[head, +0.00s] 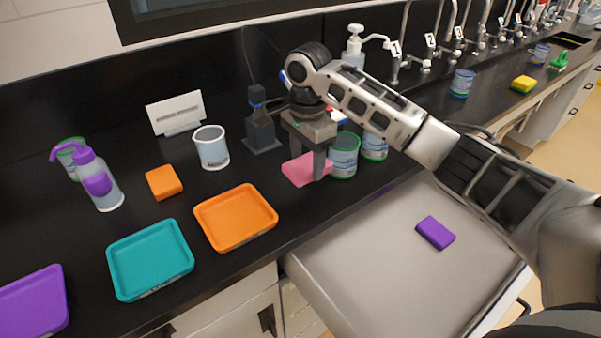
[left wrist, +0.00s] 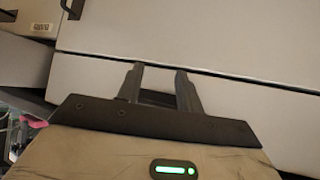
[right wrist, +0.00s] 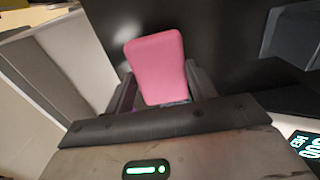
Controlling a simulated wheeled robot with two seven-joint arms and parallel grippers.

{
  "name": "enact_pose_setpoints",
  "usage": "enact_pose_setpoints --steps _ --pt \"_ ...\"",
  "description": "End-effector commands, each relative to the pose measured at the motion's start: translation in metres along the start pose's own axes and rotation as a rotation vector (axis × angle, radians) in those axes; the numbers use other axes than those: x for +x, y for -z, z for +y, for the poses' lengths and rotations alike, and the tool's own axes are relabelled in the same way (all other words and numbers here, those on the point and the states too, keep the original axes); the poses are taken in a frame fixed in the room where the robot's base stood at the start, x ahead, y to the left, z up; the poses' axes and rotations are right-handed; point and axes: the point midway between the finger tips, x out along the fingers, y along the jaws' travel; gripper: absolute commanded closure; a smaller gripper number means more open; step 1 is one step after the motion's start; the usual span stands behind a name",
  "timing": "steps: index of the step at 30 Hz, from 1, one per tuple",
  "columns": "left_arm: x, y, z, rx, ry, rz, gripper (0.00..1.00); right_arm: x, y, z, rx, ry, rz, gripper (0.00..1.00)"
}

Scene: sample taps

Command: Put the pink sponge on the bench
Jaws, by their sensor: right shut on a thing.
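The pink sponge (head: 298,170) is at the black bench (head: 225,270), right of the orange tray. My right gripper (head: 312,172) points down and is shut on the sponge. In the right wrist view the pink sponge (right wrist: 157,62) sits between the fingers, with the dark bench top behind it. I cannot tell whether the sponge touches the bench top. My left gripper (left wrist: 158,82) is outside the head view; in its own wrist view its fingers are apart and empty, in front of pale cabinet fronts.
An orange tray (head: 236,245), a teal tray (head: 122,274) and a purple tray (head: 60,310) line the bench front. An open drawer (head: 385,270) below holds a purple sponge (head: 435,233).

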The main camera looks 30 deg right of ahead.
Motion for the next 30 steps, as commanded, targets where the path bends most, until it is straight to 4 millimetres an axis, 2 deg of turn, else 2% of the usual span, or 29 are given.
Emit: enact_pose_setpoints --steps 8,12,15,26,27,29,30 --pt "-0.001 0.001 0.001 0.0 -0.002 0.002 0.64 0.022 -0.004 -0.019 -0.001 0.001 0.0 0.66" --pt "-0.004 0.004 0.001 0.001 -0.001 0.003 0.64 0.042 -0.003 -0.017 -0.001 -0.002 0.001 0.66" --pt "-0.004 0.004 0.001 0.001 -0.001 0.003 0.64 0.05 -0.003 -0.017 -0.001 0.001 0.0 0.66" --pt "-0.003 0.001 0.0 0.001 0.0 -0.002 0.64 0.054 -0.003 -0.017 0.0 0.001 -0.001 0.66" --pt "-0.003 0.001 0.0 0.001 0.001 -0.002 0.64 0.054 -0.003 -0.017 0.0 0.002 -0.001 0.39" --pt "-0.003 0.001 0.0 0.001 0.001 -0.003 0.64 0.053 -0.003 -0.017 0.0 0.002 0.0 0.23" --pt "-0.003 0.001 0.0 0.001 0.001 -0.003 0.64 0.053 -0.003 -0.017 0.0 0.002 -0.001 0.23"
